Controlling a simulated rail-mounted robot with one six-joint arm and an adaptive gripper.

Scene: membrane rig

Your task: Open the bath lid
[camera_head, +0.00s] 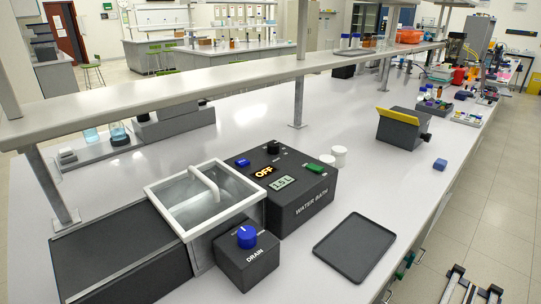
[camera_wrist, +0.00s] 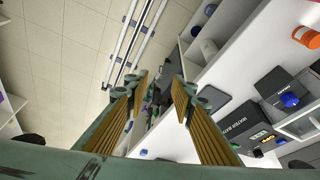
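The water bath's dark control box (camera_head: 285,185) stands on the bench in the head view, with an orange OFF display. To its left is the metal basin (camera_head: 228,238). A clear lid with a pale frame (camera_head: 165,206) and a white arched handle (camera_head: 204,183) lies shut over the basin. In the wrist view the control box (camera_wrist: 240,128) is small at the lower right, and the basin is at the right edge. My gripper (camera_wrist: 162,88) is open and empty, its fingers apart, far from the lid. The gripper does not show in the head view.
A drain box with a blue knob (camera_head: 246,237) stands in front of the basin. A flat dark tray (camera_head: 355,246) lies to the right. A long raised shelf (camera_head: 200,68) on posts runs behind the bath. A dark block with a yellow top (camera_head: 402,127) stands farther back.

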